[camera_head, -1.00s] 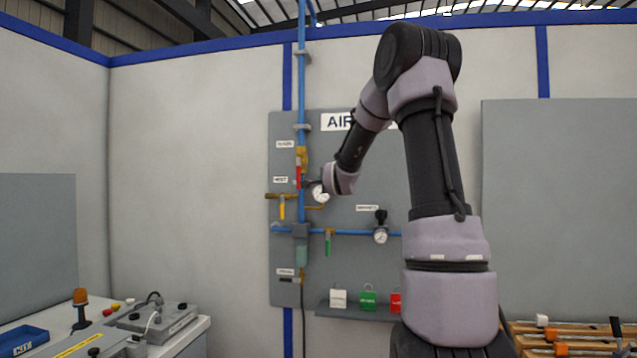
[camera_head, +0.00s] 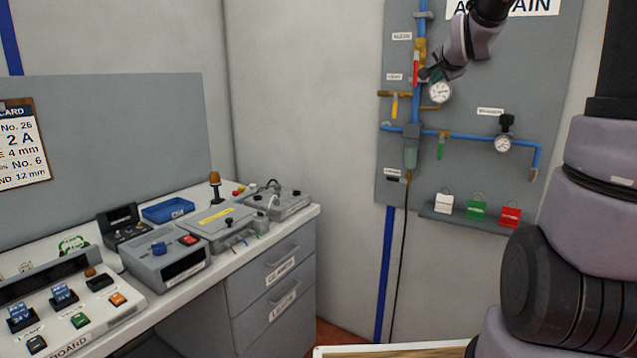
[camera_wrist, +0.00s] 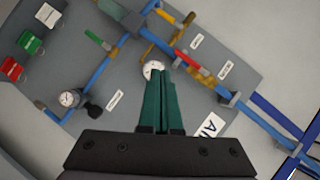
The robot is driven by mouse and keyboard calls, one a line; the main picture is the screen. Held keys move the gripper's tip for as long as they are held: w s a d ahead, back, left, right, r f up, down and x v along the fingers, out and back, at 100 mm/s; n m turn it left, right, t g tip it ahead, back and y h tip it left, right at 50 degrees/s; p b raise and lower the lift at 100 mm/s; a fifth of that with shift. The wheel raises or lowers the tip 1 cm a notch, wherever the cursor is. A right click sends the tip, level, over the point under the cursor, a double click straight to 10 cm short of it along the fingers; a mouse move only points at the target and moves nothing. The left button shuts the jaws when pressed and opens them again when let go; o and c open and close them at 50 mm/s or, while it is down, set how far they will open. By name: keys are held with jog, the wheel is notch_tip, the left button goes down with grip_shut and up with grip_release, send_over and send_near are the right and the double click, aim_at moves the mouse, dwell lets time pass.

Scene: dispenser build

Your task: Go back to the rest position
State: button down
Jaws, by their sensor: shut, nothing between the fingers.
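My gripper (camera_wrist: 160,80) shows in the wrist view as two green fingers held together, with nothing between them. Its fingertips appear in front of the upper gauge (camera_wrist: 152,68) on the grey air panel (camera_wrist: 185,110). In the head view my gripper (camera_head: 428,74) is small and dark, close to the red-handled valve (camera_head: 416,68) and the upper gauge (camera_head: 440,92). I cannot tell whether it touches either. My arm reaches to the panel from the right.
The panel carries blue pipes (camera_head: 465,137), a lower gauge (camera_head: 503,144) and a shelf with white, green and red tags (camera_head: 476,209). A bench (camera_head: 205,270) with several devices and a blue tray (camera_head: 168,209) stands left. A pale board edge (camera_head: 400,350) shows at the bottom.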

jog(key=s+a+f+n+g+y, duration=0.1)
jog(key=s+a+f+n+g, duration=0.1)
jog(key=s, duration=0.8)
jog(key=s+a+f+n+g+y, duration=0.1)
jog(key=s+a+f+n+g, duration=0.1)
jog(key=s, duration=0.9)
jog(key=s+a+f+n+g+y, duration=0.1)
jog(key=s+a+f+n+g, duration=0.2)
jog(key=s, duration=0.8)
jog(key=a+f+n, duration=0.1)
jog(key=n, duration=0.1)
jog(key=shift+s+a+n, duration=0.15)
jog(key=shift+a+n, duration=0.15)
